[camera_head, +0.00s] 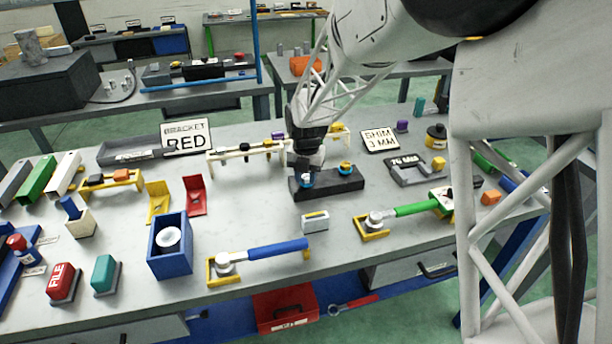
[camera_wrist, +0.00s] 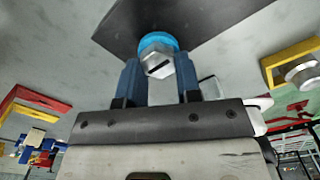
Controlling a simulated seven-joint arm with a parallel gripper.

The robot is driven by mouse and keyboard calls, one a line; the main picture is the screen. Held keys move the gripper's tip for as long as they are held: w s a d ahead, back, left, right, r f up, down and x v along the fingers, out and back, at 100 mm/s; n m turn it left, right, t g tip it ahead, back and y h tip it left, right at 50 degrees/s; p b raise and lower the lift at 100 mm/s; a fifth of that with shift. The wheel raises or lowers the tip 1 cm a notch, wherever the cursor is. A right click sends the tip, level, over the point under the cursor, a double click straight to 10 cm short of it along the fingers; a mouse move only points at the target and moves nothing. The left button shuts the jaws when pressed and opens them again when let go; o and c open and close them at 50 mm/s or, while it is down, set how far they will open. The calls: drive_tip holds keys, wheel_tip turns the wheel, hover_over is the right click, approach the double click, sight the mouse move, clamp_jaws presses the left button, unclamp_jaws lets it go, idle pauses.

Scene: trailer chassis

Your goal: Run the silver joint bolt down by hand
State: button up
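The silver joint bolt (camera_wrist: 157,64) has a slotted hex head and a bright blue collar under it. It stands in a dark block (camera_head: 331,186) on the bench. My gripper (camera_head: 306,165) is right over the block's left end. In the wrist view its two blue fingers (camera_wrist: 160,72) lie on either side of the bolt head, which fills the space between them. The bolt also shows in the head view (camera_head: 307,179), partly hidden by my gripper. A second fastener (camera_head: 345,168), with orange and blue parts, sits at the block's right end.
A blue-handled wrench (camera_head: 265,252) lies nearer the front edge, and a green-handled one (camera_head: 410,209) lies to the right. A cream rack (camera_head: 246,152) stands behind left. Bare bench lies left of the block.

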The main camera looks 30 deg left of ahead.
drive_tip(key=c, duration=0.3)
drive_tip(key=shift+c, duration=0.2)
